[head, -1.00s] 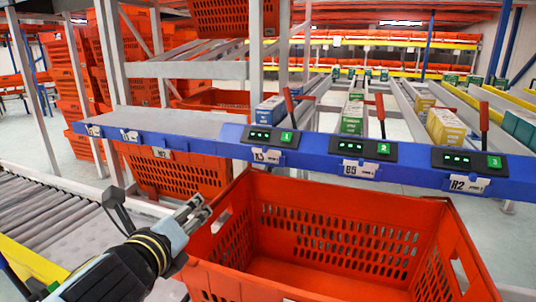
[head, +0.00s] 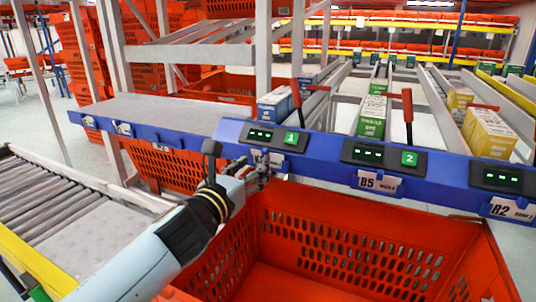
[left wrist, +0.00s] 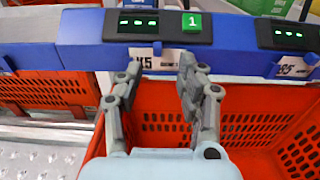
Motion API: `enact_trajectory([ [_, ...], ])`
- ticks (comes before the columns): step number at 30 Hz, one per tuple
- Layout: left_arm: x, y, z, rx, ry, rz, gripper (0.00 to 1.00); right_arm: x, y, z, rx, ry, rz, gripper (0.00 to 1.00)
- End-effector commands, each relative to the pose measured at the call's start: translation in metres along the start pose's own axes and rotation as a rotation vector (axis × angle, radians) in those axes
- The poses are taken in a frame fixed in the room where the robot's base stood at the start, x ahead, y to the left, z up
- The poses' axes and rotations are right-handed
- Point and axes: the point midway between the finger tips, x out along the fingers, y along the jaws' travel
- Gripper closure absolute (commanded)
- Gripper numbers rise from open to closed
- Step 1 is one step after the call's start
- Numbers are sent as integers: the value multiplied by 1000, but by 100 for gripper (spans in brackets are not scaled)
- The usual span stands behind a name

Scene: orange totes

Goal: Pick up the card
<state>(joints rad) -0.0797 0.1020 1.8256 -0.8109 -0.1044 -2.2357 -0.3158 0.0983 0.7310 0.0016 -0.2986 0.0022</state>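A white card (left wrist: 152,57) reading what looks like "K5" is on the front of the blue rail, below the panel with green button 1. In the head view the card (head: 259,156) is partly covered by my left gripper (head: 264,170). In the left wrist view my left gripper (left wrist: 160,66) is open, with one finger at each side of the card's lower part. I cannot tell whether the fingers touch it. My right gripper is out of view.
An orange tote (head: 350,225) stands below the rail (head: 330,163). Other white cards, B5 (head: 378,182) and R2 (head: 512,208), are farther right. A roller conveyor (head: 50,195) lies at left. Boxes (head: 372,115) sit on the lanes behind.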

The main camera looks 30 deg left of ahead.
Motion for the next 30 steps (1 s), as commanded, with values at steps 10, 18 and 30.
enact_trajectory([
  [10, 44, 4, 5, -3, -1, 1, 62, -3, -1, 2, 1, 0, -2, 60],
  [18, 57, 4, 4, -3, 1, 1, 62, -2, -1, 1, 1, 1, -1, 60],
  [30, 56, 4, 4, -3, 1, 1, 100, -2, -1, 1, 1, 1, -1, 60],
])
